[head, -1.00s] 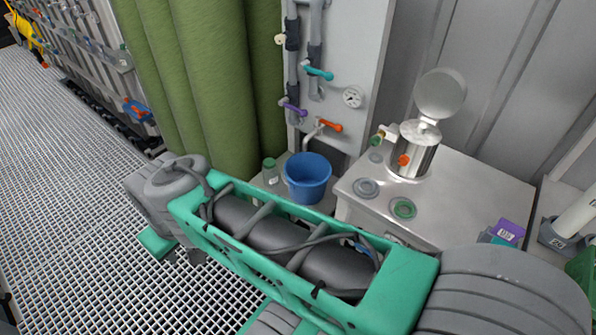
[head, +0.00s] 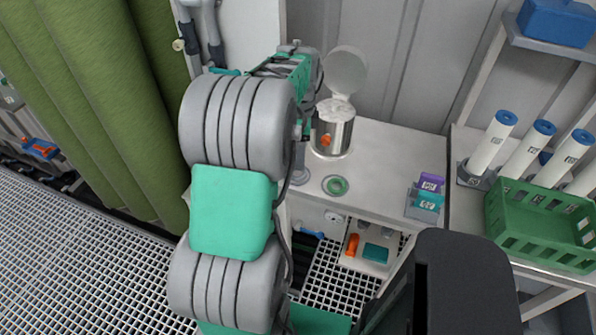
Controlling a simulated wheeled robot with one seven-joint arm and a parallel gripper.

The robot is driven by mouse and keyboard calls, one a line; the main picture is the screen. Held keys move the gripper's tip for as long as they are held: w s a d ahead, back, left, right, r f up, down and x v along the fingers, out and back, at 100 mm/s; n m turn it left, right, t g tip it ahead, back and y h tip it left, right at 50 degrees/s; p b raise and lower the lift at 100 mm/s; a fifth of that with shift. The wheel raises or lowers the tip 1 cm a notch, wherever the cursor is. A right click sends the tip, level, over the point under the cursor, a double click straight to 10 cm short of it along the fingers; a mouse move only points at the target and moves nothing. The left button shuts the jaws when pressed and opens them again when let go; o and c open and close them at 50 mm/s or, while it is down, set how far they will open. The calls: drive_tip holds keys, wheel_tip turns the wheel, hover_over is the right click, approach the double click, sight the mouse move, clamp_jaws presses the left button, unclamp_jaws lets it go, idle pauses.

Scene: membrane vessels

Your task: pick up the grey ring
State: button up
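The grey ring cannot be made out for certain. My arm's large grey and green links cover the left part of the metal bench top (head: 393,165), left of the green ring (head: 335,186). A small grey shape (head: 300,177) shows beside the links there. I cannot tell whether it is the grey ring or part of my arm's end. My arm reaches up and over toward the back of the bench. My gripper's fingers cannot be made out behind the links, so its opening and any hold are unclear.
A metal canister (head: 333,130) with its round lid raised stands behind the green ring. Purple and teal boxes (head: 428,192) sit at the bench's right front. White tubes with blue caps (head: 491,143) and a green crate (head: 545,225) are farther right. A green curtain (head: 100,90) hangs left.

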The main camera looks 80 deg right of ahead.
sight(298, 175)
drive_tip(key=f, duration=0.2)
drive_tip(key=f+p, duration=0.1)
drive_tip(key=f, duration=0.4)
drive_tip(key=shift+w+a+f, duration=0.1)
drive_tip(key=shift+w+f, duration=0.2)
drive_tip(key=shift+c, duration=0.4)
drive_tip(key=c, duration=1.3)
